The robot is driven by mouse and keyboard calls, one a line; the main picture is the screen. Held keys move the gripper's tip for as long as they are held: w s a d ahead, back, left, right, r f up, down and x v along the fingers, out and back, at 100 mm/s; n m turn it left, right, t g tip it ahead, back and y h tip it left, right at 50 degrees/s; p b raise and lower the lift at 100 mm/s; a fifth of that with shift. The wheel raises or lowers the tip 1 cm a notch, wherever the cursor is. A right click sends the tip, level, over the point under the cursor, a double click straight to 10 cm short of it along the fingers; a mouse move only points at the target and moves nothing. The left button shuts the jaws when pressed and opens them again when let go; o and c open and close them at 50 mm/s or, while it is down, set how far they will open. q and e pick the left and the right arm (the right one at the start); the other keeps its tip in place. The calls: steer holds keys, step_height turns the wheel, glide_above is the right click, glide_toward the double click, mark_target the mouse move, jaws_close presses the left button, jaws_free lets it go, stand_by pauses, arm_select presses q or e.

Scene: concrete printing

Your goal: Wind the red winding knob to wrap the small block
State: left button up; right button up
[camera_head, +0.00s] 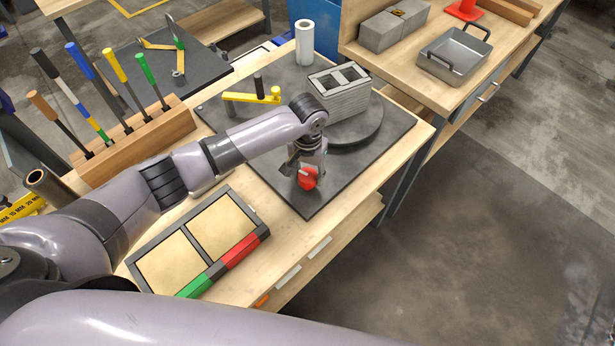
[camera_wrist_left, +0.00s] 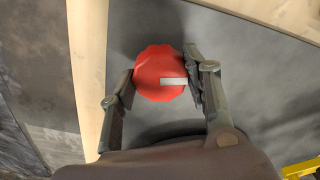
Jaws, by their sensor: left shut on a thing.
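The red winding knob (camera_head: 309,178) stands near the front corner of the dark base board (camera_head: 345,179). My left gripper (camera_head: 306,172) comes down over it and is shut on it. In the left wrist view the red knob (camera_wrist_left: 160,74), with a pale stripe pointing right, sits between the two fingers of my left gripper (camera_wrist_left: 160,82). The small block (camera_head: 340,98), grey with two hollow cells, stands on the round dark turntable (camera_head: 368,132) behind the knob. A white roll (camera_head: 304,42) stands upright at the back of the board. The right gripper is not seen.
A yellow crank arm with a black grip (camera_head: 252,97) is on the board, left of the block. A framed two-panel tray (camera_head: 152,246) lies at the table's front left. A wooden rack (camera_head: 135,140) holds several tools. A metal pan (camera_head: 453,56) and grey blocks stand on the right bench.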

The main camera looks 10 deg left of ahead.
arm_select(q)
steer(key=shift+r+n+p, duration=0.2)
steer(key=shift+n+p, duration=1.5)
steer(key=shift+p, duration=0.1)
steer(key=shift+f+n+p, duration=0.15)
steer(key=shift+n+p, duration=0.3)
steer(key=shift+n, duration=0.25)
steer(key=shift+n+p, duration=0.6)
steer(key=shift+p, duration=0.1)
steer(key=n+p, duration=0.2)
steer(key=n, duration=0.1)
steer(key=shift+n+p, duration=0.3)
steer(key=shift+n, duration=0.1)
